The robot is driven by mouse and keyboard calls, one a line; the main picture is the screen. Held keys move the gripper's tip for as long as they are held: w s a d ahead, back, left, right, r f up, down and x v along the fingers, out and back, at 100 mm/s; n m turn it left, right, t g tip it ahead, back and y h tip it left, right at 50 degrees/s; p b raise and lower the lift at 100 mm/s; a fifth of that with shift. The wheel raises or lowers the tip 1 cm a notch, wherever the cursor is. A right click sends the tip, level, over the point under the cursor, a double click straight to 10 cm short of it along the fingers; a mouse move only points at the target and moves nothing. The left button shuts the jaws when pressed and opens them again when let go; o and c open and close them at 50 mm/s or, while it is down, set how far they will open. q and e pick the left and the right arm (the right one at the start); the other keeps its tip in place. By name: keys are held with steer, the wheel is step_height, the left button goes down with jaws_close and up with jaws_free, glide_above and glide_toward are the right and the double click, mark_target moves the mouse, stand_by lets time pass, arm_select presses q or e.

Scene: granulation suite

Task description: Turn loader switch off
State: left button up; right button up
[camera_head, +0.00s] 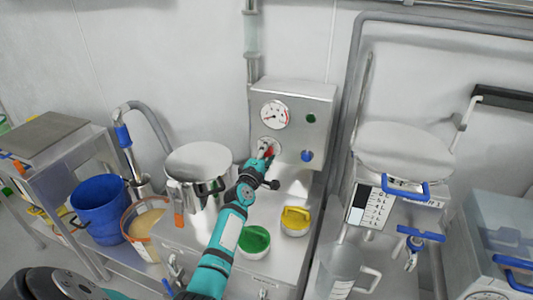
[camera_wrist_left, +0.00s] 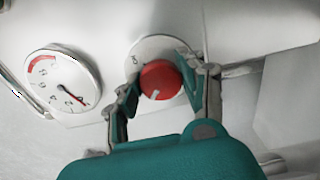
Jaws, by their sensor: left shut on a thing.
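The loader switch is a red round knob (camera_wrist_left: 160,80) with a white mark, on a pale dial plate (camera_wrist_left: 152,47) on the metal control box (camera_head: 318,100). In the left wrist view the white mark points down and slightly left. My left gripper (camera_wrist_left: 165,88) has one finger on each side of the knob and is shut on it. In the head view my left gripper (camera_head: 265,150) reaches up to the box face, and a bit of red shows between its fingers. The gripper hides most of the dial plate there. My right gripper is not in view.
A pressure gauge (camera_head: 275,114) sits above the knob. A green button (camera_head: 311,118) and a blue knob (camera_head: 306,156) are at its right. A steel pot (camera_head: 198,170) stands left of my arm.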

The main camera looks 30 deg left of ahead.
arm_select(q)
steer(key=o, duration=1.2)
steer(key=v, duration=1.2)
steer(key=shift+f, duration=0.1)
